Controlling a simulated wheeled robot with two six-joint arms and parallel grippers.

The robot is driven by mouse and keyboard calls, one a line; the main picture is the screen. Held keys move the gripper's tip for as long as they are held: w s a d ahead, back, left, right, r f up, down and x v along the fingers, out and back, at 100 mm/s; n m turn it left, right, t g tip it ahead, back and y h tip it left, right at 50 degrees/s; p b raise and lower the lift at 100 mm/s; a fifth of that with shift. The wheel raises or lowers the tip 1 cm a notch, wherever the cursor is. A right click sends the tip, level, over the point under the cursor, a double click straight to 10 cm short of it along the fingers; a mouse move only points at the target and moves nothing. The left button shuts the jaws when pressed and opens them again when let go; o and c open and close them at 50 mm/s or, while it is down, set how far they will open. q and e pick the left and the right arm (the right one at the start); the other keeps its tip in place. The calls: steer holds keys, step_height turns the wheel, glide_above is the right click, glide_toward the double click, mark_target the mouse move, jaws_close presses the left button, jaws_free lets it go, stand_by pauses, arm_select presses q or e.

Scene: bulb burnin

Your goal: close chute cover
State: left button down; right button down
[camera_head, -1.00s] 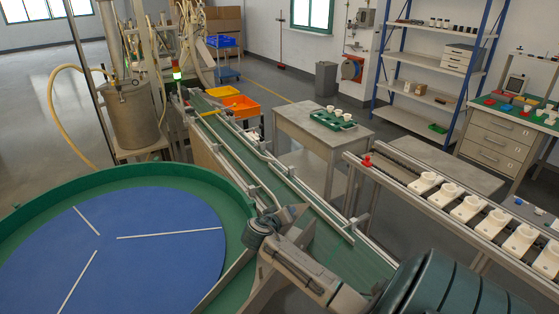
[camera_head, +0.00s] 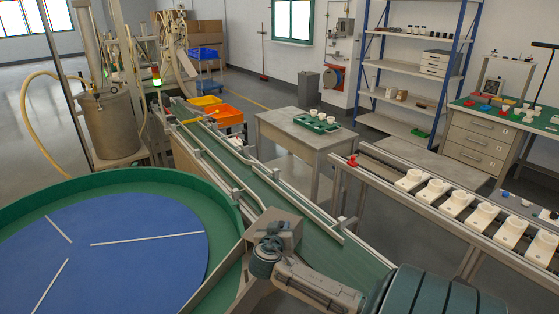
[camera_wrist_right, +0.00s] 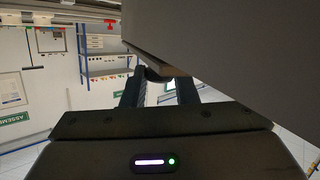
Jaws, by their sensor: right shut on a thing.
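The chute cover (camera_head: 284,224) is a grey-beige panel at the junction of the round green-rimmed table and the green conveyor. Its broad face shows in the head view, partly behind my right arm. In the right wrist view the large grey panel (camera_wrist_right: 235,60) fills the upper right, with a brownish edge or tab (camera_wrist_right: 160,64) at its lower end. My right gripper (camera_wrist_right: 158,78) is shut on that edge; it also shows in the head view (camera_head: 272,243), its fingertips mostly hidden. Whether the cover lies flat on the chute is hard to tell. My left gripper is not in view.
The round table with a blue disc (camera_head: 110,250) stands at left. The green conveyor (camera_head: 255,182) runs to the back, with side rails. A grey table with a green tray (camera_head: 316,123) stands behind it. A rail line with white fixtures (camera_head: 435,192) is at right.

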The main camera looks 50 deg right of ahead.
steer(key=shift+f, duration=0.1)
steer(key=c, duration=1.1)
jaws_free()
steer(key=shift+c, duration=0.2)
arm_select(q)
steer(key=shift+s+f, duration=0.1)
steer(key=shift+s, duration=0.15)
arm_select(e)
steer(key=shift+s+a+r+p, duration=0.25)
steer(key=shift+a+p, duration=0.1)
steer(key=shift+a, duration=0.1)
arm_select(q)
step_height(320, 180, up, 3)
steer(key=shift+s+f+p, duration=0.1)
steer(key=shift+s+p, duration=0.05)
steer(key=shift+p, duration=1.05)
arm_select(e)
steer(key=v, duration=0.9)
steer(key=shift+s+a, duration=0.2)
steer(key=shift+a, duration=0.2)
steer(key=shift+f, duration=0.1)
